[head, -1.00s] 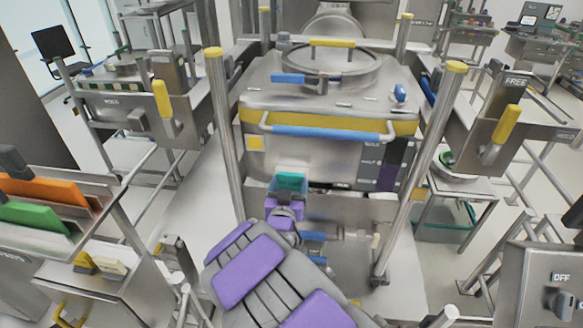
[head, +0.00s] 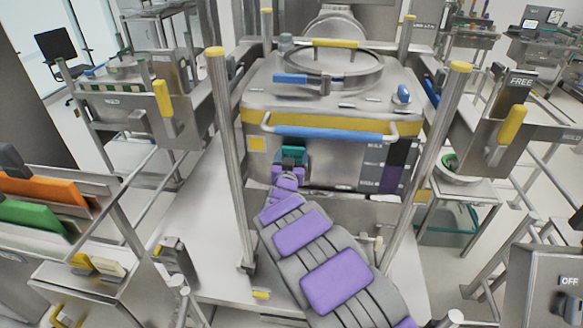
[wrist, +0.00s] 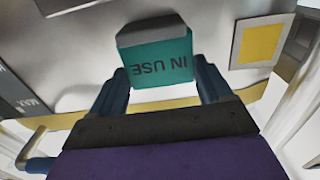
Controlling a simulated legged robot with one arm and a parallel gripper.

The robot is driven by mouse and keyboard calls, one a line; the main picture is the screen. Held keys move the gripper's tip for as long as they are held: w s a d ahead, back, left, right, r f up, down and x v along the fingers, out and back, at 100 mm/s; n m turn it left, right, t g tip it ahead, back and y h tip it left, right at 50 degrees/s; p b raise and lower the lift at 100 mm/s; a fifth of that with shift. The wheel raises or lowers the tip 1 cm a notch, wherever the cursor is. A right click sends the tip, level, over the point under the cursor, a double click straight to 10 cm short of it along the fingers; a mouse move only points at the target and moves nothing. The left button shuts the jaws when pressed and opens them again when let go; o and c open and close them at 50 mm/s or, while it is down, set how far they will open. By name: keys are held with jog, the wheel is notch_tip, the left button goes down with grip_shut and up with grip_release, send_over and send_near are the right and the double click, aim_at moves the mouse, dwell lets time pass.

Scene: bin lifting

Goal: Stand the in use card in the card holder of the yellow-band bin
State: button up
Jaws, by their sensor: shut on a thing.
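The teal IN USE card (wrist: 160,65) is between the two fingers of my gripper (wrist: 160,88) in the wrist view, its lettering upside down. A grey strip runs along the card's far edge; I cannot tell whether it is part of the card. In the head view the card (head: 293,155) is in front of the yellow-band bin (head: 330,160), left of its middle and below the blue handle bar. My gripper (head: 290,165) is just below it there. I cannot make out the card holder for certain, nor whether the card touches the bin.
The blue handle bar (head: 325,132) juts from the bin front above the card. A yellow square (head: 257,144) is at the front's left. Steel posts (head: 230,150) flank the bin. A rack with orange (head: 45,190) and green (head: 35,217) cards stands at left.

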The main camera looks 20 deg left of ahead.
notch_tip(320, 180, down, 4)
jog(key=shift+r+b, duration=0.1)
jog(key=shift+b, duration=0.35)
jog(key=shift+r, duration=0.1)
jog(key=o, duration=1)
jog(key=shift+s, duration=0.1)
jog(key=p+v, duration=0.1)
jog(key=v, duration=1)
jog(key=shift+s, duration=0.4)
jog(key=shift+d, duration=0.1)
